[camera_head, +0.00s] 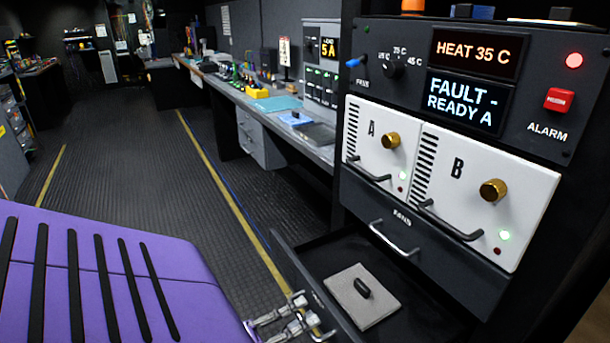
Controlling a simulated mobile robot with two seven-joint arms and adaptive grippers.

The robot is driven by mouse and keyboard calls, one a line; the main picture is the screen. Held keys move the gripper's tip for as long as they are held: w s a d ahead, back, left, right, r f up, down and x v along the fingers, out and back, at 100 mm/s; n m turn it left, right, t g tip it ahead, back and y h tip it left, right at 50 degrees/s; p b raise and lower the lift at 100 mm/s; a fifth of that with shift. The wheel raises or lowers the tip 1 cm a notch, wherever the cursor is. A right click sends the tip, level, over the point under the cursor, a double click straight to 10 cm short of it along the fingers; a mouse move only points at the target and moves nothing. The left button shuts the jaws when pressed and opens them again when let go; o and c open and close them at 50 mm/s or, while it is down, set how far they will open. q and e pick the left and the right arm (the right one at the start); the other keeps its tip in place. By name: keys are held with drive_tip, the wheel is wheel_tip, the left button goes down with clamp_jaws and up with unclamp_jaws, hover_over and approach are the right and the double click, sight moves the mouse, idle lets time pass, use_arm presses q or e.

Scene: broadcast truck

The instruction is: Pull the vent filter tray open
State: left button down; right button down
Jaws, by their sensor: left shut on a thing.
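The vent filter tray (287,268) is a dark drawer at the bottom of the rack, pulled out so that its inside shows. A light grey square filter (345,297) with a black grip (362,287) lies flat in it. My left gripper (300,318) is at the outer side of the tray's front wall, at the bottom of the view. It is shut on the tray's handle, which the fingers mostly hide. My right gripper is not in view.
Above the tray is a dark panel (370,212) with a silver handle (394,240). White modules A (365,150) and B (527,185) have brass knobs and black handles. The red alarm light (574,60) is lit. A long workbench (270,118) runs behind; the floor aisle (150,160) is clear.

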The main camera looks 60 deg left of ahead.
use_arm(q)
drive_tip(key=c, duration=1.8)
unclamp_jaws()
drive_tip(key=v, duration=1.2)
